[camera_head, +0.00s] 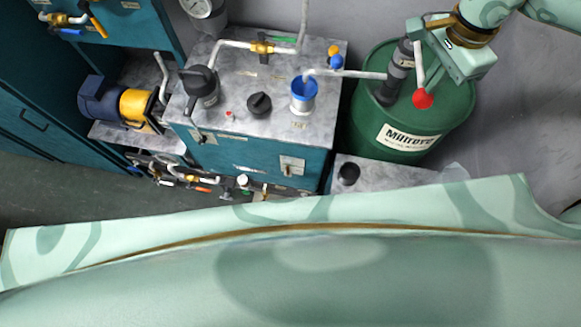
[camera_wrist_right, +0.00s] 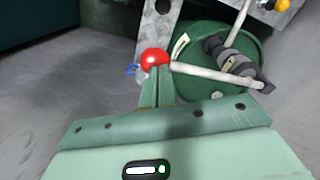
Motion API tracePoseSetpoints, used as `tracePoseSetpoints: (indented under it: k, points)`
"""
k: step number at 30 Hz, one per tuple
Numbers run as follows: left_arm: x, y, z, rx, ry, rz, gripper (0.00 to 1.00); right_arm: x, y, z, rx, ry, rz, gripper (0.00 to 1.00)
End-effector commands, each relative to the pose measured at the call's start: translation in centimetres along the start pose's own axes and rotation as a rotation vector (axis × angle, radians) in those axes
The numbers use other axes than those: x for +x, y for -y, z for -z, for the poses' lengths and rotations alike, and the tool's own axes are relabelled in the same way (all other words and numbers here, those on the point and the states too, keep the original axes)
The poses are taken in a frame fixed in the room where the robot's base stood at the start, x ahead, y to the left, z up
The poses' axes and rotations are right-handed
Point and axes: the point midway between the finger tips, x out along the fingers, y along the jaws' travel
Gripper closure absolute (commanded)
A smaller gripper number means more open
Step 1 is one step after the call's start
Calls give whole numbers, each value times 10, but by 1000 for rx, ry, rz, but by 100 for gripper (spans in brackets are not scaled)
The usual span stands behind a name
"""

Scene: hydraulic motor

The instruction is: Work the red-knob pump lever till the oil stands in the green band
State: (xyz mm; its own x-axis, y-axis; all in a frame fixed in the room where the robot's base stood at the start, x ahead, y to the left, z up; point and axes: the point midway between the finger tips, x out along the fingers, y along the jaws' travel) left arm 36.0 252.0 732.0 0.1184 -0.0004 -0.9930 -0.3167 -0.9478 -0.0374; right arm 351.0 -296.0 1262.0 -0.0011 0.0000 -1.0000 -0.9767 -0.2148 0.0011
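The red knob (camera_head: 422,99) is on the end of a pale lever (camera_head: 419,66) on the dark hand pump (camera_head: 399,68), on top of a green drum (camera_head: 415,128). My right gripper (camera_head: 433,74) is at the knob from above right. In the right wrist view its fingers (camera_wrist_right: 156,86) are close together, with their tips at the red knob (camera_wrist_right: 154,57). I see no firm grasp around the knob; it may only be touching. The pump's pale pipe leads to a blue funnel (camera_head: 303,94) on the tank. The oil level and green band are not discernible. My left gripper is out of view.
A teal tank cabinet (camera_head: 240,150) with a grey top stands left of the drum. Its top carries a black filler (camera_head: 201,86), a black knob (camera_head: 259,104) and piping with a yellow valve (camera_head: 262,47). A blue-and-yellow motor (camera_head: 120,103) stands further left. Grey floor lies right of the drum.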

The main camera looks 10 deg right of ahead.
Motion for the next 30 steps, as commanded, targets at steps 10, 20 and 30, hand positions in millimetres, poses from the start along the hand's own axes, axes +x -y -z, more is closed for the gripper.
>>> tracePoseSetpoints:
  k: [10,20,30]
  points:
    - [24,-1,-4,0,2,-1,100,35,0,0,1,-1,1,100]
    - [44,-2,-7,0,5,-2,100,64,1,0,0,-1,2,100]
    - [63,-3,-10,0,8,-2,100,94,0,0,-1,-1,1,100]
